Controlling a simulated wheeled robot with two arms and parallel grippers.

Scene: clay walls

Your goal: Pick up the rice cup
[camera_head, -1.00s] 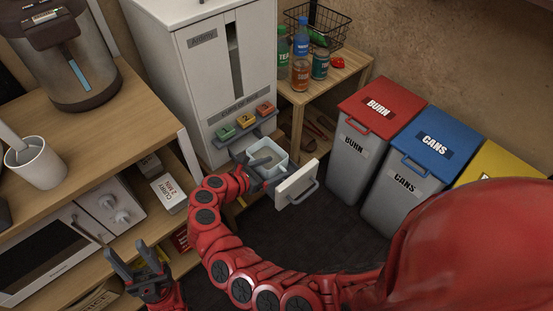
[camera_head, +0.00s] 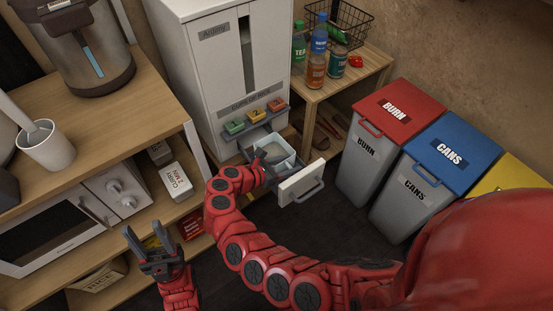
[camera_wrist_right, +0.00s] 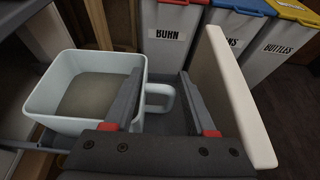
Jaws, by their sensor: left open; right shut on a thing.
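The rice cup (camera_head: 284,148) is a light blue, square-walled cup in the pulled-out drawer at the foot of the white rice dispenser (camera_head: 215,62). In the right wrist view the cup (camera_wrist_right: 60,121) stands upright at the left, greyish inside, with its handle (camera_wrist_right: 161,92) on its right side. My right gripper (camera_wrist_right: 163,92) is shut on the handle, its fingers on either side of it. In the head view the right gripper (camera_head: 262,158) partly hides the cup. My left gripper (camera_head: 142,230) is open and empty in front of the lower shelf.
The drawer's white front panel (camera_head: 301,184) stands just right of the right gripper, and shows close in the wrist view (camera_wrist_right: 232,95). BURN (camera_head: 367,148), CANS (camera_head: 415,180) and yellow bins stand to the right. A small table (camera_head: 353,73) holds bottles and a basket. Shelves are at left.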

